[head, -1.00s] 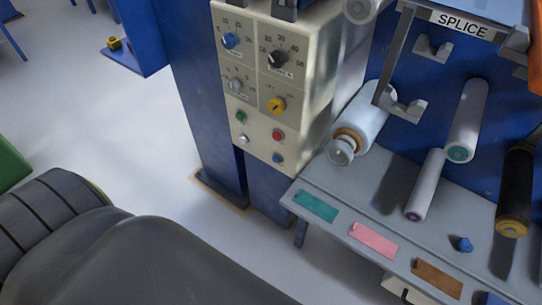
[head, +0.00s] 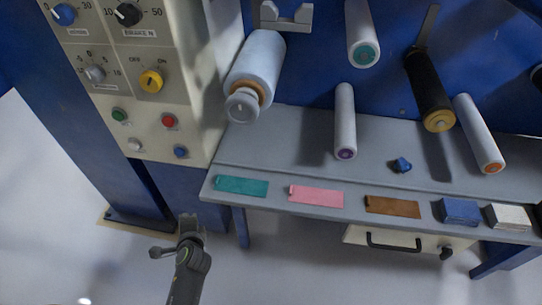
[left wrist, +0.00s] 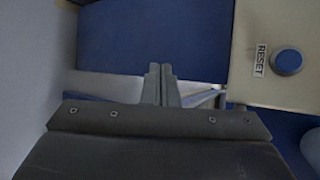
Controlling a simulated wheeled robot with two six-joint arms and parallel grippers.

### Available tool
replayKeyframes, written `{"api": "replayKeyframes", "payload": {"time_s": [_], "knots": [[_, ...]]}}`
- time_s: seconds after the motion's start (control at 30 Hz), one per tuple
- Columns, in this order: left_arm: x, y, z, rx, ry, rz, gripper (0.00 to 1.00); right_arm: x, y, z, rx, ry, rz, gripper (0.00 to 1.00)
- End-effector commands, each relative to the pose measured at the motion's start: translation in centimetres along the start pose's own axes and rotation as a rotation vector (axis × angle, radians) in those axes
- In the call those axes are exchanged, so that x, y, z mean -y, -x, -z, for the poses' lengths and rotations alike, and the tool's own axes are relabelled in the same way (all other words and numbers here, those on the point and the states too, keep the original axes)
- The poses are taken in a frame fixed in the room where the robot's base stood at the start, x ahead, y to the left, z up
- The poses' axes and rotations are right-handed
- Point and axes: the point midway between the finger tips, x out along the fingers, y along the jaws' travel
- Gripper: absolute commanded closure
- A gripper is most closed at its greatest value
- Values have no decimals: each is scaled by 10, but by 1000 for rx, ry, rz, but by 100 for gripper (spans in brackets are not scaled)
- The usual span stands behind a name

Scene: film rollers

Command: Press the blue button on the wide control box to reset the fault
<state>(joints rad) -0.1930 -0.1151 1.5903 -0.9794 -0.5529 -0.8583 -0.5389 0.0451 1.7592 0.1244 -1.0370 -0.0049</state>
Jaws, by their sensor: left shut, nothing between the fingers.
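The wide control box (head: 190,60) is cream, with knobs and small buttons, on a blue post. Its blue button (head: 180,152) is at the lower right of its face. In the left wrist view the blue button (left wrist: 287,61) is at the upper right, beside a RESET label (left wrist: 260,60). My left gripper (head: 188,222) is below the box in the head view, apart from the button. In the left wrist view its fingers (left wrist: 160,85) are together and empty, pointing left of and below the button. My right gripper is not in view.
Green (head: 119,115), red (head: 169,121) and white (head: 134,145) buttons sit close to the blue one. A grey shelf (head: 290,160) with rollers and coloured strips stands to the right. A drawer handle (head: 392,243) is below it. Floor at the left is clear.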

Motion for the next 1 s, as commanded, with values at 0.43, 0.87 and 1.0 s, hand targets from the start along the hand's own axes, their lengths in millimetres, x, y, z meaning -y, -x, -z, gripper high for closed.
{"api": "replayKeyframes", "payload": {"time_s": [0.43, 0.87, 1.0], "knots": [[113, 33, -56, 366, -331, 274, 100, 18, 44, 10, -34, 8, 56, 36], [117, 34, -58, 376, -339, 278, 100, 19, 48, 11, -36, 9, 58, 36], [122, 26, -54, 375, -337, 279, 100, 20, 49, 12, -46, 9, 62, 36]]}}
